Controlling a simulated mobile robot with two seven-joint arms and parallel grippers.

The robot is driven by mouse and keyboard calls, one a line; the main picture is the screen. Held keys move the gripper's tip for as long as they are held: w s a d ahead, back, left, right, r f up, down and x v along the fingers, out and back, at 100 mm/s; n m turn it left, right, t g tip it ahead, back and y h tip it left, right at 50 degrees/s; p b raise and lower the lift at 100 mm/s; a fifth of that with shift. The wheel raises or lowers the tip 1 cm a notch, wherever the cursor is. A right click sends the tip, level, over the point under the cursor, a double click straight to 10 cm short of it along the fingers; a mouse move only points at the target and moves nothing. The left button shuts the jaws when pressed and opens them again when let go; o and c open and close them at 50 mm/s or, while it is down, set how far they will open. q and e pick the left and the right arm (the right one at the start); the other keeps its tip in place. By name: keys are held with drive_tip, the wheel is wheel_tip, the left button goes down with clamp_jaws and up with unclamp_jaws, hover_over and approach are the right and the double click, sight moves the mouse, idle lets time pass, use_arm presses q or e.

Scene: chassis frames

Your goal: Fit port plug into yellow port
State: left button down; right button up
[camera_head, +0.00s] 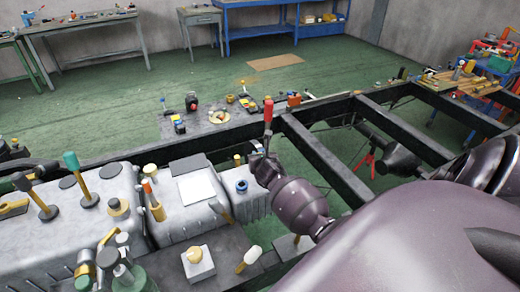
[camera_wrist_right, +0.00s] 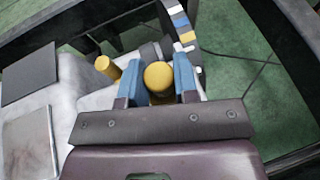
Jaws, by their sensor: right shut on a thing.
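My right gripper (camera_head: 258,150) reaches in from the right in the head view, above the right end of the grey engine block. In the right wrist view its two blue fingers (camera_wrist_right: 160,82) are shut on a round-topped yellow piece, apparently the port plug (camera_wrist_right: 158,76). The plug's lower end is hidden. A second short yellow cylinder, perhaps the yellow port (camera_wrist_right: 107,67), stands tilted on the block, left of the fingers and apart from the plug. I cannot tell for sure that it is the port. My left gripper is not in view.
A white panel (camera_head: 197,187) lies on the engine block (camera_head: 185,235). A blue-ringed fitting (camera_head: 241,186) stands beside it. A red-handled tool (camera_head: 268,110) rises by my right gripper. Black chassis rails (camera_head: 325,160) run behind and right. Tools crowd the left.

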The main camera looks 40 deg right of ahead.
drive_tip(key=shift+s+f, duration=0.1)
drive_tip(key=shift+f, duration=0.4)
drive_tip(key=o, duration=0.9)
drive_tip(key=shift+a+f, duration=0.1)
drive_tip(key=shift+o, duration=0.2)
drive_tip(key=shift+s+f, duration=0.1)
drive_tip(key=shift+r, duration=0.3)
drive_tip(key=shift+s+r, duration=0.25)
drive_tip(key=v, duration=0.3)
drive_tip(key=p+v, duration=0.1)
drive_tip(key=v, duration=0.6)
drive_tip(key=shift+w+r+p, duration=0.1)
drive_tip(key=shift+r+p, duration=0.25)
drive_tip(key=shift+p, duration=0.05)
drive_tip(key=shift+s+a+r, duration=0.2)
drive_tip(key=shift+s+a, duration=0.2)
drive_tip(key=shift+s, duration=0.05)
